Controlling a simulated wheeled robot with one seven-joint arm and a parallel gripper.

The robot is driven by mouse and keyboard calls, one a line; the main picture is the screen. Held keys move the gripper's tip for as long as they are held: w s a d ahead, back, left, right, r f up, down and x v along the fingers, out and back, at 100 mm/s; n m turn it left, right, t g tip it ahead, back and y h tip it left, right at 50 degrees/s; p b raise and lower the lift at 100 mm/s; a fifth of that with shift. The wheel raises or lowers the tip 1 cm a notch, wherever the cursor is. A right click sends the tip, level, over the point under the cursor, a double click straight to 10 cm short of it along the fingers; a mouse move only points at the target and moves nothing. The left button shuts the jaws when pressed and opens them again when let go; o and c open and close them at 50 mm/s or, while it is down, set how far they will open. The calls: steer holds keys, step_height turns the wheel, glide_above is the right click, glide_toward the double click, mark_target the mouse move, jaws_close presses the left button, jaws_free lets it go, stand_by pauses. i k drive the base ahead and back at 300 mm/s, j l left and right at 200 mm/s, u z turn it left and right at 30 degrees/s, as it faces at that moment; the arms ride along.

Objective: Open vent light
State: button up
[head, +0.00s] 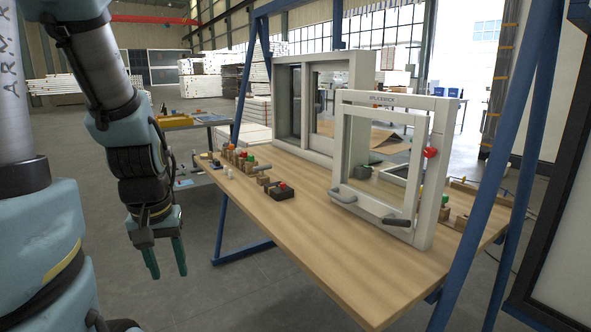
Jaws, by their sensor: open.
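A white-framed window unit (345,150) stands upright near the right part of the wooden table. I take it to be the vent light; its label is too small to read surely. A dark lever handle (397,222) and a light grey rounded part (343,193) sit on its bottom rail. A red knob (430,153) is on its right side. Its sash appears closed, though I cannot tell surely. My gripper (169,274) has green fingers pointing down, open and empty, left of the table and well apart from the window.
The wooden table (330,250) has clear room at its front. A larger sliding-type window (290,105) stands behind the vent light. Several small blocks with coloured knobs (240,158) line the left edge. Blue frame posts (478,190) rise at the right.

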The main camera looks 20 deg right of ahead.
mark_target(347, 194)
steer(key=i+j+z, duration=0.5)
steer(key=i+j, duration=0.25)
steer(key=i, duration=0.05)
